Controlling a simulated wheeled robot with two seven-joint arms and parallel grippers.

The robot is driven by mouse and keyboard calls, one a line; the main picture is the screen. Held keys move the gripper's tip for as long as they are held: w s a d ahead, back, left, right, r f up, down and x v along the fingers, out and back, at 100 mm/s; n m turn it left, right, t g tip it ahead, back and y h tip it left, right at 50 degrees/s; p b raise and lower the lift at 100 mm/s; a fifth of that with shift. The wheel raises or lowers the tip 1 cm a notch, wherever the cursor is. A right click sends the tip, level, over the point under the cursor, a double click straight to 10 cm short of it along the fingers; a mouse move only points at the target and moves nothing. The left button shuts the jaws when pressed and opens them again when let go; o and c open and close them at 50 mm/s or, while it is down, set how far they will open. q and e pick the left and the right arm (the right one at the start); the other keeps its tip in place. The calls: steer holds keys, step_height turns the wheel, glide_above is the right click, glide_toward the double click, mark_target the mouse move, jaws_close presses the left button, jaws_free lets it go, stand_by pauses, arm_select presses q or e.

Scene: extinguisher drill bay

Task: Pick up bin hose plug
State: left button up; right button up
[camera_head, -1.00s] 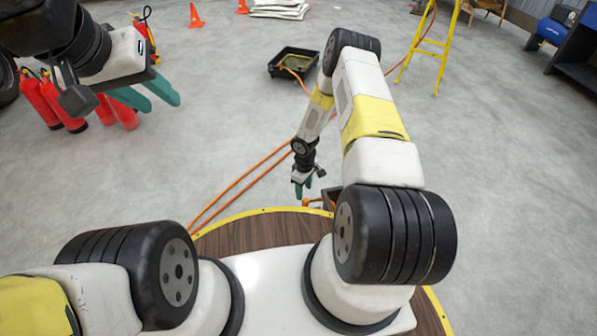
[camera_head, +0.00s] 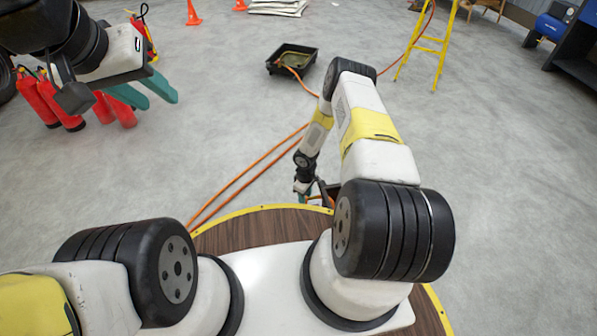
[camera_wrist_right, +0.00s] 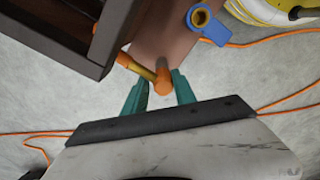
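In the right wrist view, an orange plug-like piece (camera_wrist_right: 162,76) with a yellow-orange stem lies at the dark brown bin's edge (camera_wrist_right: 96,66). I take it for the bin hose plug. My right gripper (camera_wrist_right: 159,88) is open, its two green fingers apart on either side of the orange end; contact cannot be told. In the head view my right gripper (camera_head: 303,188) is low beside the bin (camera_head: 330,190), which is mostly hidden by my arm. My left gripper (camera_head: 163,101) is raised at the upper left, open and empty, green fingers apart.
Orange hose (camera_head: 245,172) crosses the floor to a black tray (camera_head: 292,61). Red extinguishers (camera_head: 60,105) stand left, a yellow ladder (camera_head: 430,45) at the upper right. Much of the floor is clear.

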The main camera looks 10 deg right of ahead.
steer(key=shift+s+a, duration=0.1)
steer(key=shift+s, duration=0.05)
jaws_close()
steer(key=shift+r, duration=0.45)
step_height(320, 180, up, 2)
steer(key=shift+r, duration=0.15)
steer(key=s+a+r, duration=0.1)
steer(key=s+a, duration=0.2)
steer(key=s, duration=0.4)
steer(key=s+a+r, duration=0.1)
steer(key=s+a, duration=0.2)
steer(key=s, duration=0.4)
steer(key=shift+s+r, duration=0.25)
steer(key=shift+s, duration=0.15)
